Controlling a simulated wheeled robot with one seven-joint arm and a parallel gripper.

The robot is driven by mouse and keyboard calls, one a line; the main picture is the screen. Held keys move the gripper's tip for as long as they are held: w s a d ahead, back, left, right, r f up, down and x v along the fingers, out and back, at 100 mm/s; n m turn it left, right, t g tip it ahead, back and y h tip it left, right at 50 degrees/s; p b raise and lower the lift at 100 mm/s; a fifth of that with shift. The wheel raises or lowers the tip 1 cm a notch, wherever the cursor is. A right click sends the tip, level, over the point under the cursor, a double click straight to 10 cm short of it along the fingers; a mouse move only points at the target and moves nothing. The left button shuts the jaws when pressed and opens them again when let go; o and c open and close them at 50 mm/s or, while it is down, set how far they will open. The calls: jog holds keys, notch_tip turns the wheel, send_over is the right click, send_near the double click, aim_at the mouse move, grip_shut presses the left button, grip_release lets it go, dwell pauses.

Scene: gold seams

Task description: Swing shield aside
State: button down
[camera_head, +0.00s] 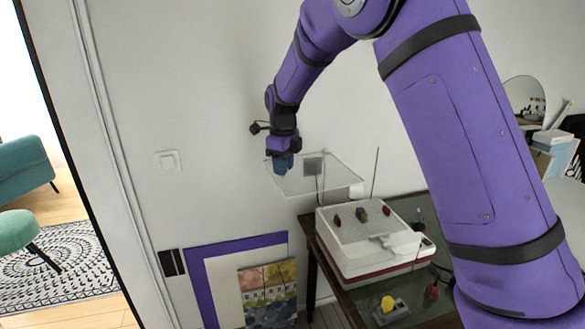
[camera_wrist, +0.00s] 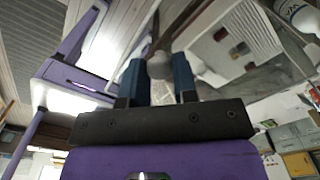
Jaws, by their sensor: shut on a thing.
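A clear, pale-edged shield (camera_head: 335,182) hangs roughly level, up and to the left of a white box-shaped machine (camera_head: 385,262) with a dark red band. My gripper (camera_head: 283,164) is at the shield's left end. In the wrist view its two blue fingers (camera_wrist: 160,82) are closed on a grey rounded knob (camera_wrist: 159,64), which appears to be the shield's handle. The machine's perforated top, with small dark red and grey pieces (camera_head: 362,213), is largely uncovered in the head view. The shield's pivot is hard to make out.
The machine stands on a dark table (camera_head: 340,290). A small tray with a yellow piece (camera_head: 388,304) and a dark red piece (camera_head: 432,291) are in front of it. Thin upright rods (camera_head: 375,172) rise behind the machine. Framed pictures (camera_head: 245,275) lean on the left wall.

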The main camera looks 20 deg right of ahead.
jog(key=shift+w+a, duration=0.15)
jog(key=shift+w, duration=0.1)
jog(key=c, duration=0.9)
grip_release()
jog(key=shift+r, duration=0.15)
notch_tip(320, 180, up, 11)
jog(key=shift+f, duration=0.2)
